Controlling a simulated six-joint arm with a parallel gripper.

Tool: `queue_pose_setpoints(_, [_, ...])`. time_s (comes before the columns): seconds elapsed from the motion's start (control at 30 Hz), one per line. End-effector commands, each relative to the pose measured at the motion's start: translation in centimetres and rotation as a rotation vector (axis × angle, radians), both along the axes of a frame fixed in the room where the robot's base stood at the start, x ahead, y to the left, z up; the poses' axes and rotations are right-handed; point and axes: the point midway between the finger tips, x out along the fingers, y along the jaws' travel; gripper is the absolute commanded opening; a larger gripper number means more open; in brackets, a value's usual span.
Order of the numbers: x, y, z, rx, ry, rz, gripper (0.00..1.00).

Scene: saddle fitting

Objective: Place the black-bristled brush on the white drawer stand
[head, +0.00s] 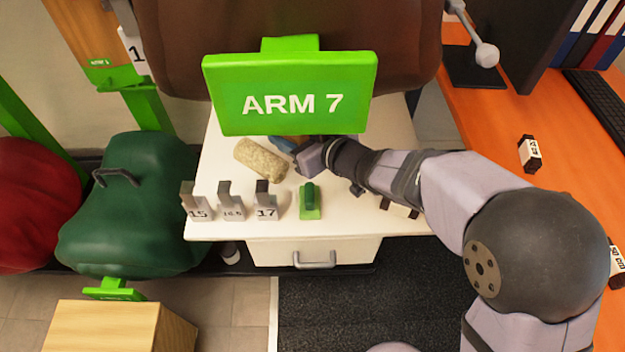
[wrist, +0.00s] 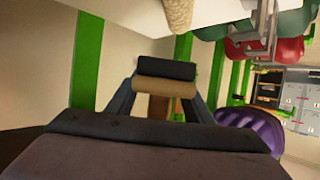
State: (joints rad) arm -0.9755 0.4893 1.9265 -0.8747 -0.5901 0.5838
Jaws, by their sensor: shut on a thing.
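The brush (wrist: 166,70) shows in the wrist view as a black strip above a tan body. My gripper (wrist: 165,92) is shut on it, with a finger on each side. In the head view my gripper (head: 287,145) is over the back part of the white drawer stand (head: 345,215), partly behind the green ARM 7 sign. I cannot make out the brush in the head view. Whether it touches the stand top cannot be told.
On the stand are a beige roll (head: 261,159), grey blocks marked 15 (head: 192,203), 16.5 (head: 230,203) and 17 (head: 266,203), and a green-handled item (head: 310,203). The ARM 7 sign (head: 290,92) overhangs the back. Free top lies front right.

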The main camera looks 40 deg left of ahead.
Motion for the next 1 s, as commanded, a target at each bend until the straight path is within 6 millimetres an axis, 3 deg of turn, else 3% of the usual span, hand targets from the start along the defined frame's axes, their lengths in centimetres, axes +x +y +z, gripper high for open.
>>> queue_pose_setpoints(0.03, [-1.3, 0.3, -0.4, 0.0, 0.002, -0.006, 0.17])
queue_pose_setpoints(0.17, [-2.8, 0.3, -1.2, -0.001, 0.003, -0.051, 0.17])
queue_pose_setpoints(0.37, [-2.9, -0.8, -2.7, -0.002, 0.001, -0.161, 0.17])
queue_pose_setpoints(0.57, [-0.3, -3.6, -4.7, -0.003, 0.0, -0.335, 0.17])
queue_pose_setpoints(0.8, [4.2, -10.0, -8.5, -0.005, -0.004, -0.615, 0.17])
queue_pose_setpoints(1.0, [7.4, -13.9, -9.1, 0.004, -0.004, -0.749, 0.17])
